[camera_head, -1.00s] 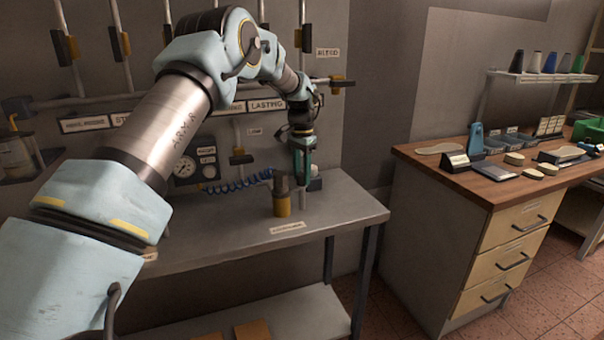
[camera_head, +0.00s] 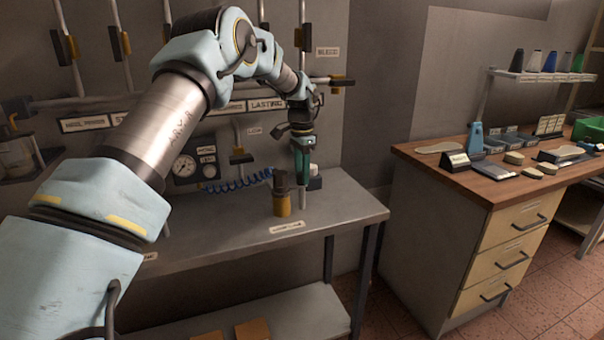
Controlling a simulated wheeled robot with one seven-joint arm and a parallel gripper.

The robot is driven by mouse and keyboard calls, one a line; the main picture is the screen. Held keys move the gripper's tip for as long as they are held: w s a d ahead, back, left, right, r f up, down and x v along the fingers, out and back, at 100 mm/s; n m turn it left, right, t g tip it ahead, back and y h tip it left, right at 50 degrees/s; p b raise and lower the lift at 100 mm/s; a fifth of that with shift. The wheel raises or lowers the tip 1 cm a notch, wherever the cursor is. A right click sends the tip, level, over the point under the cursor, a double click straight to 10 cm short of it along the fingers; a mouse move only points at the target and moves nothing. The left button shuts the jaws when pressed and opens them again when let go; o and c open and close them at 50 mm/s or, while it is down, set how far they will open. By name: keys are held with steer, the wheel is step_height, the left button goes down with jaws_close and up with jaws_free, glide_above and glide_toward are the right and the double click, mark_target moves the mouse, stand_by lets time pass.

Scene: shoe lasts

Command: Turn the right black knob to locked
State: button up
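My gripper (camera_head: 302,172) points down over the right part of the grey bench, with teal and dark parts at its lower end. Its fingertips are too small to tell open from shut. Just left of it stands a yellow fitting with a dark top (camera_head: 282,196), upright on the bench. A pale upright post (camera_head: 302,200) shows directly below my gripper; I cannot tell whether they touch. A black-and-yellow valve (camera_head: 337,81) is on the wall pipe under the BLEED label. No knob is clearly readable as the right black knob, and no locked marking is legible.
The grey bench (camera_head: 350,205) has free room at its right and front. A gauge (camera_head: 184,166) and a blue coiled hose (camera_head: 235,184) are behind it. A wooden workbench (camera_head: 480,190) with small items stands at right. Several valves hang on the wall at upper left.

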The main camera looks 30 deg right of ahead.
steer(key=shift+o, duration=0.8)
steer(key=shift+r, duration=0.2)
step_height(320, 180, up, 10)
steer(key=b, duration=0.2)
steer(key=shift+r+b, duration=0.25)
steer(key=shift+b, duration=0.1)
